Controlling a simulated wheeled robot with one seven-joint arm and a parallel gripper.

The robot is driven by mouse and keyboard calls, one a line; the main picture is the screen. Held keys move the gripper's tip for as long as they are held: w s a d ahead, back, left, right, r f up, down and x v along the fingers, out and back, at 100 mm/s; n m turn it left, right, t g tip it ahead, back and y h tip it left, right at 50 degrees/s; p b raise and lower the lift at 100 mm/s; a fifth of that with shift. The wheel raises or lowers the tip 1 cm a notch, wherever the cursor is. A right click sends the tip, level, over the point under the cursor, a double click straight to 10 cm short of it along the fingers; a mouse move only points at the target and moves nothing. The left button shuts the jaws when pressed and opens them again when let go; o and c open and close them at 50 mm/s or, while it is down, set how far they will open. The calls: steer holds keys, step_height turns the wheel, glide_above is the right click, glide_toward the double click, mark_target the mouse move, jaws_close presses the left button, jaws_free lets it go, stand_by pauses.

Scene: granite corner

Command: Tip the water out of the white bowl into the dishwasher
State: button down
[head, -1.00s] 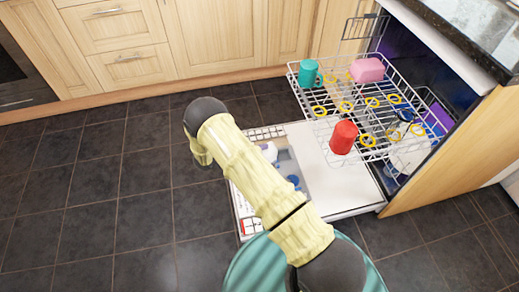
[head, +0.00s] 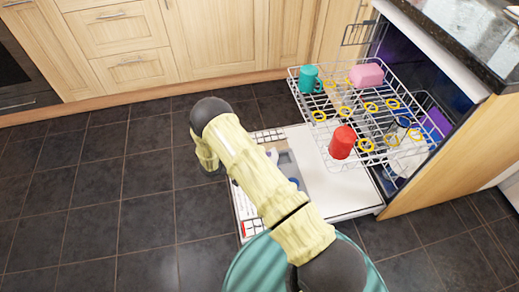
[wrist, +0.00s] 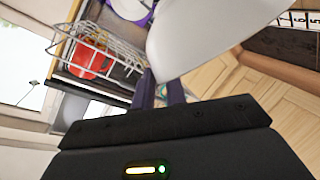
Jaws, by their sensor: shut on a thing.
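The white bowl (wrist: 205,35) fills the upper middle of the wrist view, cut off by the top edge. My gripper (wrist: 160,90) is shut on the bowl's edge, its dark fingers showing below it. In the head view the bowl and my gripper are hidden by my arm. The dishwasher (head: 335,185) stands open at the right, its white door folded down. Its upper rack (head: 395,150) is pulled out. I cannot see any water in the bowl.
The upper rack holds a red cup (head: 342,142), a teal mug (head: 309,79) and a pink item (head: 366,75). A granite worktop (head: 465,35) overhangs the dishwasher. Wooden cupboards (head: 215,40) line the back. Dark floor tiles (head: 95,190) at left are clear.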

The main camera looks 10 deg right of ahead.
steer(key=shift+s+d+m, duration=0.15)
steer(key=shift+s+m, duration=0.1)
steer(key=shift+m, duration=0.15)
steer(key=shift+p, duration=0.3)
steer(key=shift+s+d+m+y+p, duration=0.15)
steer(key=shift+s+m+y+p, duration=0.15)
steer(key=shift+m+y+p, duration=0.15)
steer(key=shift+s+d+f+m+t+y+p, duration=0.4)
steer(key=shift+s+m+t+p, duration=0.25)
steer(key=shift+m+p, duration=0.2)
steer(key=shift+f+m+t, duration=0.2)
steer(key=shift+m+t, duration=0.05)
steer(key=shift+m, duration=0.05)
